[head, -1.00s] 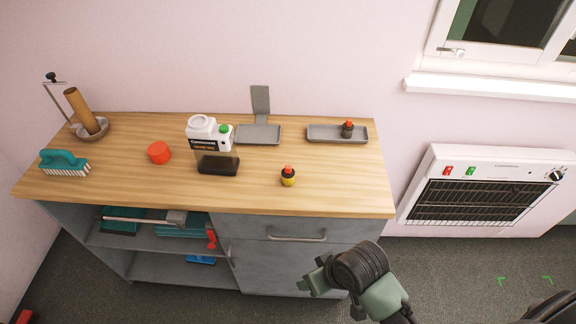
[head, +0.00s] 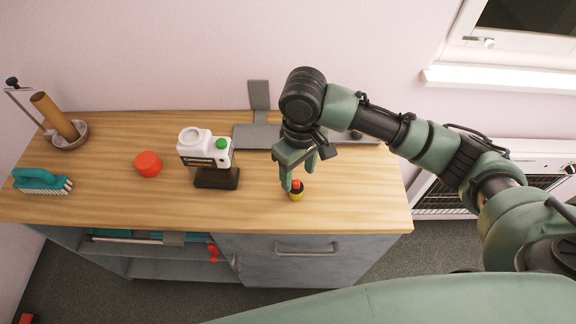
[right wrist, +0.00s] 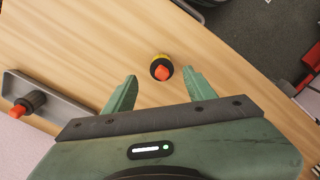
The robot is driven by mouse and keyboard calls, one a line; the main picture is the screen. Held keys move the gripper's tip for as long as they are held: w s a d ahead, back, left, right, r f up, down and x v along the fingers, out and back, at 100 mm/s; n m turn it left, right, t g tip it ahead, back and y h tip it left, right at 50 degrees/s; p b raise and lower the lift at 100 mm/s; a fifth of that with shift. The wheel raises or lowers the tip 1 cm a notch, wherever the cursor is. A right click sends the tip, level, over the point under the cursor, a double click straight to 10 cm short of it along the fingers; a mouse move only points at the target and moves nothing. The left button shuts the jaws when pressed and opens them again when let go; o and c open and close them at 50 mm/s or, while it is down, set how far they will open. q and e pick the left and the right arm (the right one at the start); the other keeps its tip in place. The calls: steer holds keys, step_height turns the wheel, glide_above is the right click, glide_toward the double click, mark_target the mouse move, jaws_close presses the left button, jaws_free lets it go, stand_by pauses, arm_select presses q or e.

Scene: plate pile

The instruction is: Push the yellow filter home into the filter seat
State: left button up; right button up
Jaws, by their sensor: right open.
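The yellow filter (head: 297,195), a small yellow piece with a black collar and red top, stands on the wooden counter near its front edge. It also shows in the right wrist view (right wrist: 161,68). My right gripper (head: 299,174) is open and empty, fingers down, just above it. In the right wrist view the filter lies just beyond the two fingertips, between their lines. I cannot tell for certain which thing is the filter seat. A white unit (head: 206,148) with a round top opening and green knob stands at a dark block (head: 216,178), left of the gripper. My left gripper is out of view.
A grey tray (right wrist: 60,95) holds a dark, red-topped piece (right wrist: 30,103); my right arm largely covers it in the head view. A grey bracket (head: 259,95), red lid (head: 148,164), teal brush (head: 41,181) and dish with a brown roll (head: 56,117) share the counter (head: 120,208).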

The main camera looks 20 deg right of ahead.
mark_target(297, 187)
steer(key=shift+w+d+r, duration=0.1)
steer(key=shift+w+d, duration=0.05)
steer(key=shift+w, duration=0.1)
steer(key=f, duration=0.1)
steer(key=s+f+p, duration=0.1)
steer(key=shift+s+f, duration=0.2)
steer(key=shift+f, duration=0.15)
steer(key=f, duration=0.3)
steer(key=shift+w+a+p, duration=0.3)
steer(key=shift+w+p, duration=0.05)
steer(key=shift+p, duration=0.05)
steer(key=shift+f, duration=0.7)
steer(key=shift+c, duration=1.2)
jaws_close()
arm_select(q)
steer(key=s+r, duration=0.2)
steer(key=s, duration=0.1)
